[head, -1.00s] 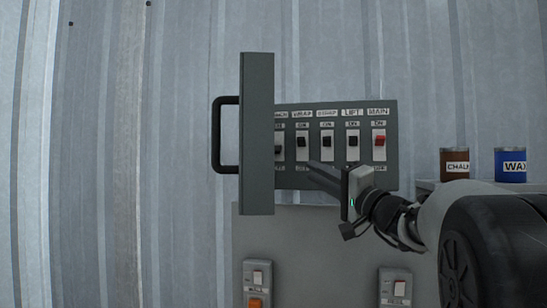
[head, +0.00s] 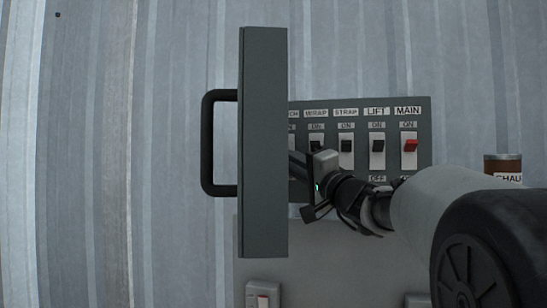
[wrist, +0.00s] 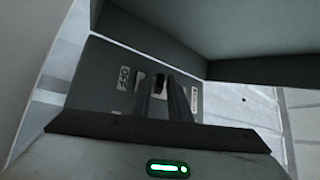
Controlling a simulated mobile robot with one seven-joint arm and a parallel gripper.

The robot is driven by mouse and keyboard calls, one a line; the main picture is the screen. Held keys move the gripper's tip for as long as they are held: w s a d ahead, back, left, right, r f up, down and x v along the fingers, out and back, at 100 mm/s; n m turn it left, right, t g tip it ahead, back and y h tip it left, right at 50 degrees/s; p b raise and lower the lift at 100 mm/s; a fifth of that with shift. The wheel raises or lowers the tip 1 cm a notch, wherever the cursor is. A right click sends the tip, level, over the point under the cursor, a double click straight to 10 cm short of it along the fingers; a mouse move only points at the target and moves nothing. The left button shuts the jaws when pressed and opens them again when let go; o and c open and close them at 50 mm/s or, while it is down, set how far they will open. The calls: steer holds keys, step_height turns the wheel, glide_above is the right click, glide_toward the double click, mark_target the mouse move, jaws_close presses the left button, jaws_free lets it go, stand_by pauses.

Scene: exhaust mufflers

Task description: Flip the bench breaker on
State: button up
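The breaker panel (head: 362,134) is in the head view, with labelled switches in a row. The leftmost label, ending in "CH" (head: 293,114), is partly covered by the open panel door, so the bench breaker is mostly hidden there. My gripper (wrist: 158,78) reaches in behind the door edge at this left end; its fingertips are hidden in the head view. In the wrist view its two dark fingers stand apart, with a dark toggle (wrist: 160,83) on a pale slot between them. An "OFF" label (wrist: 123,78) is on the left. Whether the fingers touch the toggle is unclear.
The door (head: 263,145) with its black handle (head: 207,145) stands edge-on just left of my gripper. The red MAIN switch (head: 410,146) and black LIFT switch (head: 377,146) are to the right. A chalk can (head: 503,164) stands further right. Switch boxes (head: 263,296) sit below.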

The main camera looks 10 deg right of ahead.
jaws_close()
